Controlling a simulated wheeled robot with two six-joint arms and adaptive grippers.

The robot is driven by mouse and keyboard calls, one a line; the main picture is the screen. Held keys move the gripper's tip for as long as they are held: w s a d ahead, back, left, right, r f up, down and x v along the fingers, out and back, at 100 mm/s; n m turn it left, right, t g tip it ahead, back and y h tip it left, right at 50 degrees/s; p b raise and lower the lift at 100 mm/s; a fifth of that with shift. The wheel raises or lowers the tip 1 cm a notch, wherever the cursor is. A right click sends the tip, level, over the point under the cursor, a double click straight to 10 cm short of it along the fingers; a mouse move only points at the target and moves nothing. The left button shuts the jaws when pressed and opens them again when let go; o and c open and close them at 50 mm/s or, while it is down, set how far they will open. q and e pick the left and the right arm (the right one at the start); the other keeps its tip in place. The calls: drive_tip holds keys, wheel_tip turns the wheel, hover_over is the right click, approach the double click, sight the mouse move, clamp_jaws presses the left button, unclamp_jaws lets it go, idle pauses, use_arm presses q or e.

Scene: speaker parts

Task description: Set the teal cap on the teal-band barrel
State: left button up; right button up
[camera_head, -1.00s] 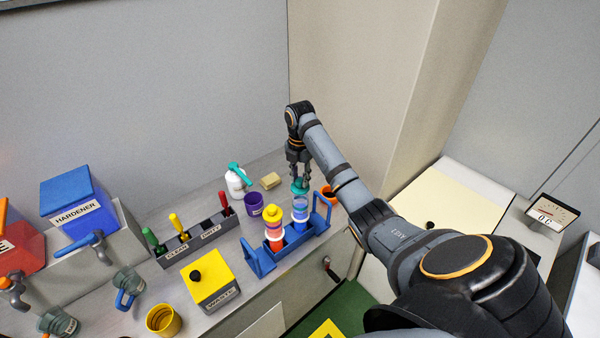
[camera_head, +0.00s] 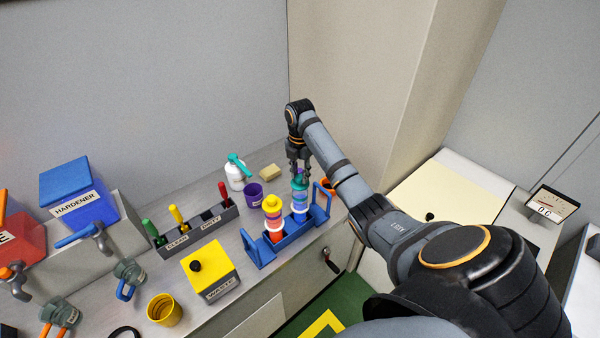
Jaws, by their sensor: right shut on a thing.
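The teal cap (camera_head: 299,183) is between the fingers of my right gripper (camera_head: 299,170), which is shut on it. The teal-band barrel (camera_head: 299,200) stands upright in the blue rack (camera_head: 260,256), directly below the cap. The cap appears to meet the top of the barrel, though I cannot tell whether it is fully seated. Another barrel (camera_head: 273,222) with a yellow cap (camera_head: 272,203) stands to its left in the same rack. My left gripper is not in view.
A purple cup (camera_head: 253,194), a white bottle with teal top (camera_head: 235,176) and a sponge (camera_head: 270,172) stand behind the rack. An orange cup (camera_head: 328,187) is close to the right of my gripper. A yellow waste box (camera_head: 207,268) stands at front left.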

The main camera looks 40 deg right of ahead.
drive_tip(key=shift+f, duration=0.7)
drive_tip(key=o, duration=1)
